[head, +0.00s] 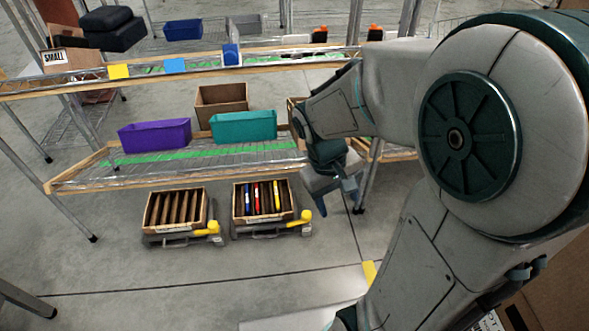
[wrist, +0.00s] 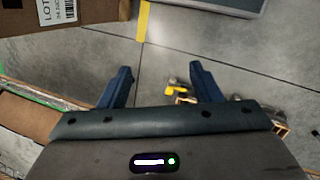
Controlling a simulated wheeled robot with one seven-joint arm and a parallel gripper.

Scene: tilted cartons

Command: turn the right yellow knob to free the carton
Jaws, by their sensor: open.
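Two open cartons sit on low dark stands on the floor below the shelf in the head view. The right carton (head: 264,201) holds several thin upright items, some red, yellow and blue. Its yellow knob (head: 305,216) is at the stand's front right corner. The left carton (head: 176,209) has dark dividers and its own yellow knob (head: 213,228). My gripper (head: 340,207) is open and empty, pointing down to the right of the right knob, apart from it. In the wrist view my blue fingers (wrist: 163,82) are spread, with small yellow parts (wrist: 178,90) far below, partly hidden by a finger.
A wire shelf with a purple bin (head: 154,135), a teal bin (head: 243,126) and a brown box (head: 221,101) stands behind and above the cartons. A labelled box (wrist: 65,25) is at the wrist view's upper left. Floor in front of the cartons is clear.

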